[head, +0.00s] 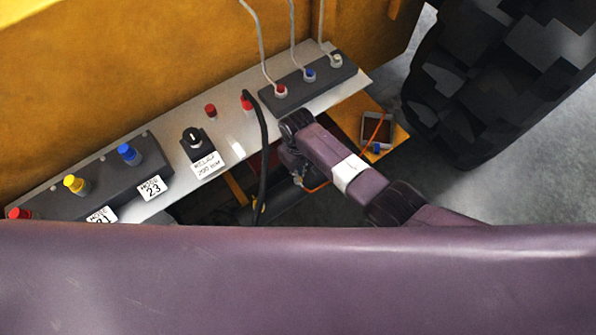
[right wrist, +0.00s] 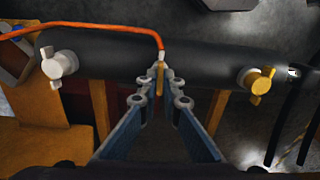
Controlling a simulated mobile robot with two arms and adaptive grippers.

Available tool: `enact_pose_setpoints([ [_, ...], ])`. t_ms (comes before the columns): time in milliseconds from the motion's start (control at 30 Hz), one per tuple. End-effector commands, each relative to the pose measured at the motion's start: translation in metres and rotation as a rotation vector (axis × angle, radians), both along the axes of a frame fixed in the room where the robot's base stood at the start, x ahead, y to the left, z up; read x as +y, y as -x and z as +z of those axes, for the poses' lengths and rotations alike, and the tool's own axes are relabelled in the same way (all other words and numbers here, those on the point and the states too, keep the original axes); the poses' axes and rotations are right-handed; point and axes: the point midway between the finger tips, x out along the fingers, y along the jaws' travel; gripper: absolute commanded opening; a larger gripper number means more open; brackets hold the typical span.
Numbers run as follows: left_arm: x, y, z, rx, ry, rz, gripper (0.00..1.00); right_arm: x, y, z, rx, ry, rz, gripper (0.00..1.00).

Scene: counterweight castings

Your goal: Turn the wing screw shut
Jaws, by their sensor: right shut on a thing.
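In the right wrist view a dark horizontal pipe (right wrist: 110,62) carries wing screws. A pale one (right wrist: 57,65) sits at its left and a brass-coloured one (right wrist: 258,79) at its right. My right gripper (right wrist: 160,82) is at the middle, its fingertips closed on a narrow, brass-coloured wing screw (right wrist: 161,70) seen edge-on. The fingertips partly hide this screw, and its seating cannot be seen. In the head view my right gripper (head: 298,180) points down beyond the panel's front edge, in shadow. My left gripper is not in view.
An orange hose (right wrist: 100,27) runs over the pipe to the middle screw. A pale panel (head: 230,125) holds coloured caps, a black knob (head: 193,138) and labels. A black cable (head: 264,150) hangs left of my gripper. A large tyre (head: 490,75) stands at right.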

Motion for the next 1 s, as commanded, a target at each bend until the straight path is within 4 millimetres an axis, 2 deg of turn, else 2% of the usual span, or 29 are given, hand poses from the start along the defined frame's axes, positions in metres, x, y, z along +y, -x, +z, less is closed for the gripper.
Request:
enact_pose_setpoints([
  [333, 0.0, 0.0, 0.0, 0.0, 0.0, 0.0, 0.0, 0.001, -0.001, 0.001, -0.002, -0.002, -0.002, 0.0],
  [400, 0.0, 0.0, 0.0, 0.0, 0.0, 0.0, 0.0, 0.001, -0.001, 0.001, -0.002, -0.002, -0.002, 0.11],
  [533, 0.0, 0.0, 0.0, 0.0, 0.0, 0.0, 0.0, 0.001, -0.001, 0.001, -0.002, -0.001, -0.001, 0.23],
  [833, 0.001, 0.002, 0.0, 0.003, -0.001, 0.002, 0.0, 0.0, -0.001, 0.001, -0.002, -0.001, -0.001, 0.23],
  [1000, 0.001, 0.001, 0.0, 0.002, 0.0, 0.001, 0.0, 0.0, -0.001, 0.013, -0.003, -0.002, -0.002, 0.23],
])
